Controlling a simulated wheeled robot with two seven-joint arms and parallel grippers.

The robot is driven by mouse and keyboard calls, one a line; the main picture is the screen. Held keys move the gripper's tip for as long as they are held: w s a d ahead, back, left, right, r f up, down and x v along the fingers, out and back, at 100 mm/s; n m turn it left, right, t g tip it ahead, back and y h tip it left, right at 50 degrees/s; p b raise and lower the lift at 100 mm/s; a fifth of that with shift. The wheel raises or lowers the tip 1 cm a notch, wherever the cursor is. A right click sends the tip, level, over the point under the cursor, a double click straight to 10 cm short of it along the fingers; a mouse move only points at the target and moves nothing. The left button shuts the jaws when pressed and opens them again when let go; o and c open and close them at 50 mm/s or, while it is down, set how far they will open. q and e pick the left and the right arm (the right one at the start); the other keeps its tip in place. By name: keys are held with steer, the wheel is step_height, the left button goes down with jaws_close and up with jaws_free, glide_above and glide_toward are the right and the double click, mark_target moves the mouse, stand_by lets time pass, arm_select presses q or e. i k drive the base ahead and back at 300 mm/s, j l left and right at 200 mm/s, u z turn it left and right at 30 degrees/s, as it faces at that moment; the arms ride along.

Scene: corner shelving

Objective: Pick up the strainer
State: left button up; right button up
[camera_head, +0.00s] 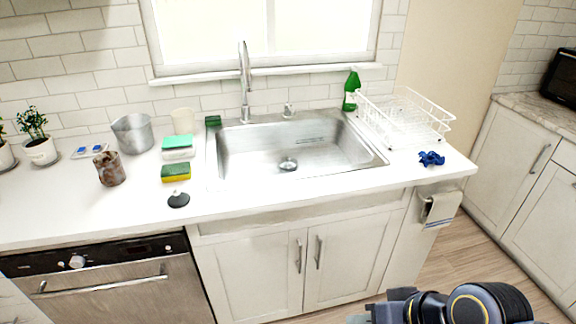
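A small dark round piece with a raised knob (178,199), which looks like the sink strainer, lies on the white counter near its front edge, left of the sink. My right gripper (372,314) is at the bottom edge of the head view, in front of the cabinets and well away from the dark piece, to its lower right. Its fingers are partly cut off by the frame edge, so I cannot tell whether they are open. My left gripper is not in view.
A yellow-green sponge (175,173), a rusty cup (110,169) and a metal pot (132,133) stand near the dark piece. The steel sink (230,155) lies to its right. A white dish rack (436,125) and a blue item (431,158) are farther right.

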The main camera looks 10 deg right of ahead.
mark_target(293, 161)
steer(key=u, duration=0.5)
steer(key=i+l+u, duration=0.4)
steer(key=l, duration=0.2)
steer(key=l+u, duration=0.2)
steer(key=l, duration=0.15)
steer(key=i+l+u, duration=0.2)
steer(key=l, duration=0.9)
steer(key=i+u, duration=0.05)
